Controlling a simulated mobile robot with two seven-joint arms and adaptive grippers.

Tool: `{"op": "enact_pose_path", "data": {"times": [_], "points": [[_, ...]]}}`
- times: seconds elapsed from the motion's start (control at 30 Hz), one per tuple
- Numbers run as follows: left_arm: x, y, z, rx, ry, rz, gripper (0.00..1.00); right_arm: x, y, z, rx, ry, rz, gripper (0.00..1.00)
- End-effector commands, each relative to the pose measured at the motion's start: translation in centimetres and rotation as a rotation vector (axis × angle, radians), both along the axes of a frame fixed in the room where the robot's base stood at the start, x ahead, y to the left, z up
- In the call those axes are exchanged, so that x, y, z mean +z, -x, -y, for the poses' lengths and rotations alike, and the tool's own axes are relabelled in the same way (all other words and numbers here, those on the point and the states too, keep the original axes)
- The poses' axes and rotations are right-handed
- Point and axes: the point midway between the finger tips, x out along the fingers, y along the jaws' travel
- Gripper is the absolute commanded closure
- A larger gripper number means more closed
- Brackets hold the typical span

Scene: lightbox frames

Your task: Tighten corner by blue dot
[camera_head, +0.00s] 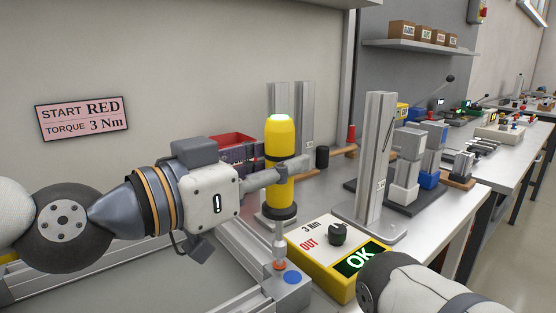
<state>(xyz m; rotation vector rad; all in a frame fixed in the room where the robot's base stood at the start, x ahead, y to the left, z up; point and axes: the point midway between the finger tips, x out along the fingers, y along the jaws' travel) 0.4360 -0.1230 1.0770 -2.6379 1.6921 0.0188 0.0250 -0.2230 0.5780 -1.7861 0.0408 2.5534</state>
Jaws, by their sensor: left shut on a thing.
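My left gripper (270,176) is shut on the yellow electric driver (280,150), which stands upright with a pale green light on top. The driver's shaft points down to the frame's corner block (302,291). Its tip is at or just above the red-orange spot (279,265); contact is hard to tell. The blue dot (292,278) is on the same block, just in front and to the right, uncovered. A yellow and white torque box (315,236) reads 3 Nm and OUT, with a green OK display (361,258). My right gripper is out of view; only my right arm shows.
A pink sign (82,117) on the wall reads START RED, TORQUE 3 Nm. Metal profile posts (374,160) stand behind the torque box. A red bin (231,141) is behind my left gripper. Grey and blue blocks (429,155) stand on a dark base at right.

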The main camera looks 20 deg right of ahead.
Motion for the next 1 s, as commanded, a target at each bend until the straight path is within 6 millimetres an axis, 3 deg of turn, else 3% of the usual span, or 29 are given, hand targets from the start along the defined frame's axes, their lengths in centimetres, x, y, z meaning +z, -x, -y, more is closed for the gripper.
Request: {"op": "enact_pose_path", "data": {"times": [1.0], "points": [[-0.9,0.0,0.0,0.001,0.003,0.001,1.0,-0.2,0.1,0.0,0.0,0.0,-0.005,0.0]]}}
